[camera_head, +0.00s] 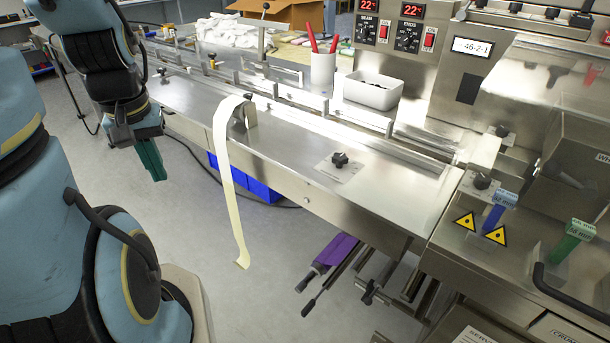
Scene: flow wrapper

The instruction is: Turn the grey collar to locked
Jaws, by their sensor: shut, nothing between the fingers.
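My gripper (151,160) hangs at the upper left with its green fingers pointing down, over the floor in front of the steel machine bed. It is shut and empty, apart from everything. I cannot clearly pick out a grey collar. Under the bed at the lower middle, dark-ended shafts (337,278) stick out, one beside a purple piece (338,250). Small fittings on them are too small to tell, and no locked or unlocked marking is readable there.
A pale film strip (229,190) hangs over the front edge of the steel bed (290,150). A black knob (340,159) stands on the bed. A white bin (372,92) and a cup with red handles (322,70) stand behind. Blue crates (250,182) sit underneath. Floor in front is clear.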

